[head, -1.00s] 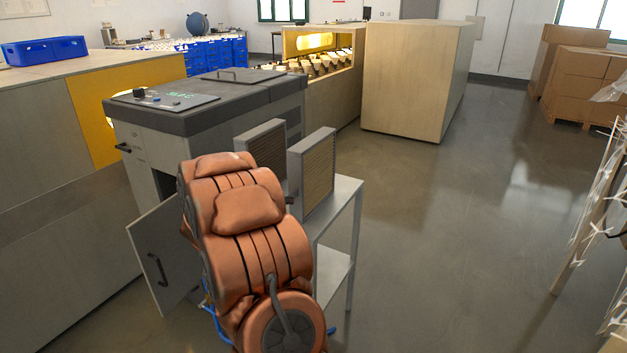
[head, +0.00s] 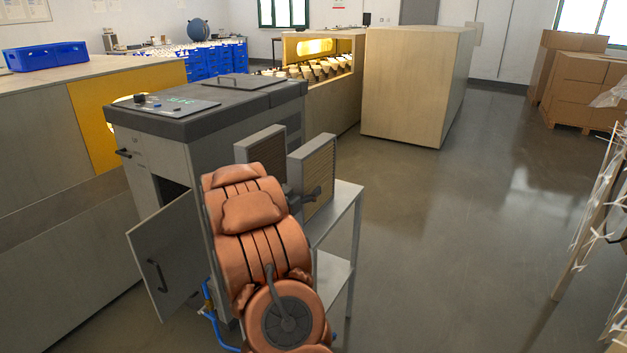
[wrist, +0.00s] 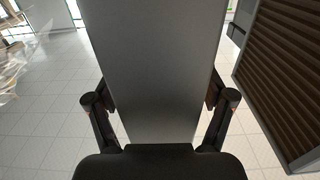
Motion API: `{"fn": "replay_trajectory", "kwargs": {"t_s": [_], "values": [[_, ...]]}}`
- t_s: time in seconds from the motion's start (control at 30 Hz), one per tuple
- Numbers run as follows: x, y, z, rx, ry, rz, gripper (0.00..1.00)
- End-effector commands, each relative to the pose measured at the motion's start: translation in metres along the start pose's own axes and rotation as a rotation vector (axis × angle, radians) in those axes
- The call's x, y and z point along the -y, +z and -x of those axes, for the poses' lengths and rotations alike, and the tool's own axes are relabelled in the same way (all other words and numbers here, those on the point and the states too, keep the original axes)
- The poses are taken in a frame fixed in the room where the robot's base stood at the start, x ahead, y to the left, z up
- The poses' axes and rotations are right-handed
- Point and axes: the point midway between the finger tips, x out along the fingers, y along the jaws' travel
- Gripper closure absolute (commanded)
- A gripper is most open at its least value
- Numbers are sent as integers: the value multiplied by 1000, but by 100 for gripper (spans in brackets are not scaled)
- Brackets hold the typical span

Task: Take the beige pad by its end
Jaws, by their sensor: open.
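A grey-framed panel with a beige ribbed face, the beige pad (head: 320,172), stands upright on a small grey stand in the head view. One dark finger of my gripper (head: 312,196) shows against its ribbed face; the rest is hidden behind my copper-coloured arm. In the wrist view a plain grey slab (wrist: 152,50), which looks like the pad's end, runs between the two fingers of my gripper (wrist: 160,95). The gripper is open around it; I cannot tell whether either finger touches. The pad's ribbed face is out of sight in the wrist view.
A second, darker ribbed panel (head: 262,147) stands left of the beige pad and shows close at right in the wrist view (wrist: 287,75). The grey stand (head: 347,194) holds the pads. A grey cabinet (head: 160,137) has its door (head: 168,255) open.

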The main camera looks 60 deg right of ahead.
Motion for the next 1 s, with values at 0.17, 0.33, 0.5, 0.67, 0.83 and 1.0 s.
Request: {"fn": "replay_trajectory", "kwargs": {"t_s": [0.17, 0.33, 0.5, 0.67, 0.83, 1.0], "values": [[0, 0, -5, 0, -1, -1, 19], [0, 0, -4, 1, -1, -1, 21], [0, 0, -4, 1, -1, 0, 39], [0, 0, -4, 1, -1, 0, 55], [0, 1, -4, 1, -1, 0, 73], [0, 1, -4, 2, -1, 0, 90]]}}
